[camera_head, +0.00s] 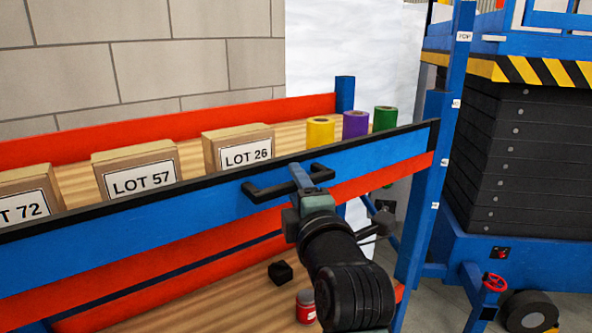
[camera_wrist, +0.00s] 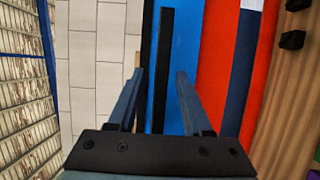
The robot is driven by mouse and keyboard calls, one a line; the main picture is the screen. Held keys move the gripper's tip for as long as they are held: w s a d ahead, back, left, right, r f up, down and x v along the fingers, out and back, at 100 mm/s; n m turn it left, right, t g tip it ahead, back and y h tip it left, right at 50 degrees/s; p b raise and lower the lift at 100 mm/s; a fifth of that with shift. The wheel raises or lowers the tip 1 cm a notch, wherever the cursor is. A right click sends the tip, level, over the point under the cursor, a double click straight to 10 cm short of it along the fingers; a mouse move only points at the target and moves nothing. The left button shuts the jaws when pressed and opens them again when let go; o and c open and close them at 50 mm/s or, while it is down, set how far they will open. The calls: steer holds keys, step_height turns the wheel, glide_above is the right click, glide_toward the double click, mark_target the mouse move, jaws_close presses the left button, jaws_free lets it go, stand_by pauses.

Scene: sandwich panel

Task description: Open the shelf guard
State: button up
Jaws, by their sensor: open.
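The shelf guard (camera_head: 110,244) is a long blue board with a black top edge, across the front of the upper shelf. Its right end meets a blue post (camera_head: 428,200). A black bar handle (camera_head: 263,190) sits on the guard's front near the top. My gripper (camera_head: 299,176) is at the middle of this handle, partly hiding it. In the wrist view the handle (camera_wrist: 164,50) runs between the two spread fingers of my gripper (camera_wrist: 160,74). The blue guard shows behind it. Finger contact with the bar cannot be told.
Cartons, one marked LOT 26 (camera_head: 239,150), and yellow (camera_head: 320,131), purple (camera_head: 356,124) and green (camera_head: 385,118) rolls stand behind the guard. A black block (camera_head: 280,271) and red can (camera_head: 306,307) are on the lower shelf. A blue lift machine (camera_head: 500,150) stands right.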

steer(key=shift+w+a+f, duration=0.1)
steer(key=shift+w, duration=0.5)
steer(key=shift+s, duration=0.1)
jaws_close()
stand_by(1.0)
